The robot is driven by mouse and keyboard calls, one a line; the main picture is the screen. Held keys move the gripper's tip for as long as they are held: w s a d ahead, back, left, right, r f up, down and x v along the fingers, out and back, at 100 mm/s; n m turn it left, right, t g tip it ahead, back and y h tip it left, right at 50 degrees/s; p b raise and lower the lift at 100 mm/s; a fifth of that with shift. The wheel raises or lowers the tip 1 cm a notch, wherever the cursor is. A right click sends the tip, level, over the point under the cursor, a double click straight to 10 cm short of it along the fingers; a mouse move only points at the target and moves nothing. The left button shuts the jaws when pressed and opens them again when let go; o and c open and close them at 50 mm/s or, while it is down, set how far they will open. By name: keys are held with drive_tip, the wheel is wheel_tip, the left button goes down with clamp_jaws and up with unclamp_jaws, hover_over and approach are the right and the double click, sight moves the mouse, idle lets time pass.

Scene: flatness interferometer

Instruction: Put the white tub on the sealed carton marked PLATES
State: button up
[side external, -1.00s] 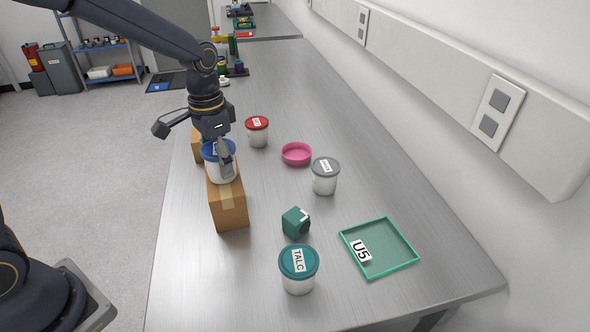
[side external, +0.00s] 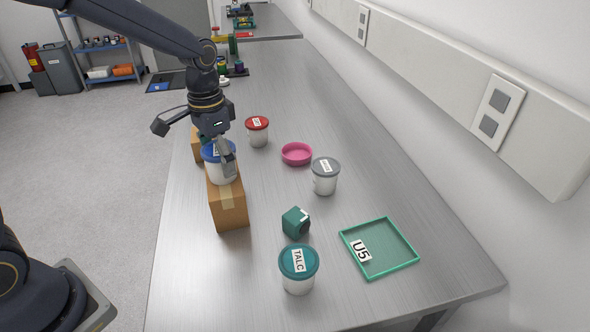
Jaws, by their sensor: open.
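A white tub with a blue lid (side external: 219,170) stands upright on a brown taped carton (side external: 229,207) near the left edge of the bench. No PLATES marking can be read on the carton's visible faces. My gripper (side external: 217,147) is open at the tub's lid. One finger shows at the lid's right side; the other is mostly hidden behind the lid. I cannot tell whether a finger touches the tub. The lid's label is partly covered by the gripper.
Other white tubs have a red lid (side external: 257,131), a grey lid (side external: 325,176) and a teal lid marked TALC (side external: 298,280). A pink dish (side external: 296,154), a teal block (side external: 296,222) and a green tray marked U5 (side external: 385,267) lie right. Another carton (side external: 197,146) stands behind.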

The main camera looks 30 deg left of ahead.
sight(214, 150)
wheel_tip(214, 150, up, 10)
drive_tip(key=shift+r, duration=0.15)
drive_tip(key=shift+s+r, duration=0.2)
drive_tip(key=shift+r, duration=0.5)
drive_tip(key=s+a+n+t, duration=0.2)
drive_tip(key=s+t, duration=0.3)
drive_tip(key=s, duration=1.2)
drive_tip(key=shift+s+a+n+t, duration=0.15)
drive_tip(key=shift+s+n+t, duration=0.2)
drive_tip(key=shift+n, duration=0.45)
